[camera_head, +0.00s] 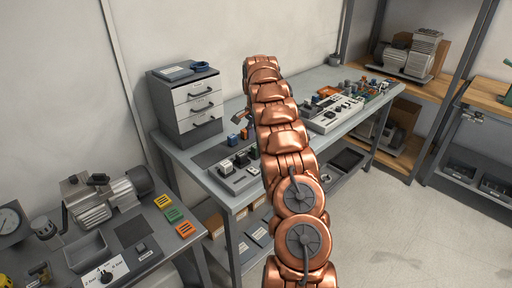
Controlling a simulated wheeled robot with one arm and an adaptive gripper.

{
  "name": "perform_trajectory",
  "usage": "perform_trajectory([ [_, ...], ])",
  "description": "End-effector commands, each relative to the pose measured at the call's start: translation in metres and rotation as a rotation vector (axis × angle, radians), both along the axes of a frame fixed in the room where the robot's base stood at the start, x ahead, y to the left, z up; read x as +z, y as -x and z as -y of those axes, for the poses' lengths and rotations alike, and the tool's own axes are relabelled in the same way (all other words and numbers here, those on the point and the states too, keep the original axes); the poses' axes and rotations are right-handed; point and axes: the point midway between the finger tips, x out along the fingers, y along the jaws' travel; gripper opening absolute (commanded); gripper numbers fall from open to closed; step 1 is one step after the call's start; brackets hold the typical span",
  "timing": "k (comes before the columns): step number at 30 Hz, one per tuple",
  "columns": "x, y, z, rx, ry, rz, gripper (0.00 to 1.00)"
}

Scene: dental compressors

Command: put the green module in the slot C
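My copper-coloured arm (275,115) rises through the middle of the view and hides part of the workbench behind it. A flat green piece (173,214) lies on the left bench between a yellowish one and an orange one. Small green parts also show at the far right of the long workbench (180,152). I cannot tell which of these is the green module. No slot marked C is readable.
A drawer cabinet (190,100) stands at the back left of the workbench. A grey tray of small parts (236,172) is left of my arm; another unit (332,113) is right of it. A compressor (102,198) stands on the left bench. The floor at right is clear.

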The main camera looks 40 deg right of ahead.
Motion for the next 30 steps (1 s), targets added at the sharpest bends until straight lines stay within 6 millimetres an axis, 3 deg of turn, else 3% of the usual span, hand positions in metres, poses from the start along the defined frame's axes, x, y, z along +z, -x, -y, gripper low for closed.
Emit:
perform_trajectory([
  [21,0.062,-0.001,0.000,0.001,0.001,0.003,0.55],
  [30,0.072,0.000,0.000,-0.001,0.000,0.000,0.55],
])
